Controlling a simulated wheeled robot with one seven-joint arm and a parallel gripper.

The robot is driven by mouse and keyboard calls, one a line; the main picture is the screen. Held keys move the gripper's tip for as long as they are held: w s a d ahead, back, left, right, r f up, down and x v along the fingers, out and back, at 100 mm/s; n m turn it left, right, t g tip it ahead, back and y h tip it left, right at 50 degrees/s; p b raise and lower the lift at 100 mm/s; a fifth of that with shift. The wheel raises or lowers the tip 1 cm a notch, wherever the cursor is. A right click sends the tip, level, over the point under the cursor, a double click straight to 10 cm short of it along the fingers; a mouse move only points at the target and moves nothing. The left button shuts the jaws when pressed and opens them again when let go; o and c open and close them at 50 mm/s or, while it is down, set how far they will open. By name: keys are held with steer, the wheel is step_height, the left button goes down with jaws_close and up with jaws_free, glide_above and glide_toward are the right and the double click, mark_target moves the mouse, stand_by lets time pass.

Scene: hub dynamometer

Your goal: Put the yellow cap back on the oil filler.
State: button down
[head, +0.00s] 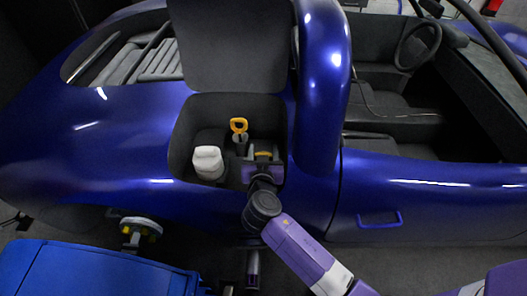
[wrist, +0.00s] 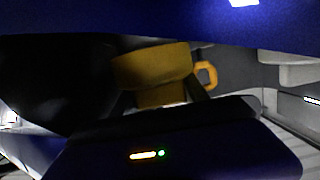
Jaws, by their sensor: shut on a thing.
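The yellow cap (head: 263,155) is between the fingers of my gripper (head: 262,165), inside the dark open compartment in the blue car body. In the wrist view the cap (wrist: 152,65) shows as a broad yellow block, with my gripper (wrist: 158,92) shut on its lower part. I cannot make out the oil filler; the cap, my gripper and the shadow hide what lies beneath. Whether the cap is touching anything below it, I cannot tell.
A yellow ring handle (head: 238,125) stands left of the cap; it also shows in the wrist view (wrist: 206,74). A white bottle (head: 208,163) stands at the compartment's left. The raised dark lid (head: 230,50) is behind, and the blue bodywork (head: 322,90) rises close on the right.

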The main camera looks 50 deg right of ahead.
steer(key=c, duration=0.6)
jaws_free()
steer(key=shift+r, duration=0.15)
steer(key=b+v, duration=0.1)
steer(key=v, duration=1.1)
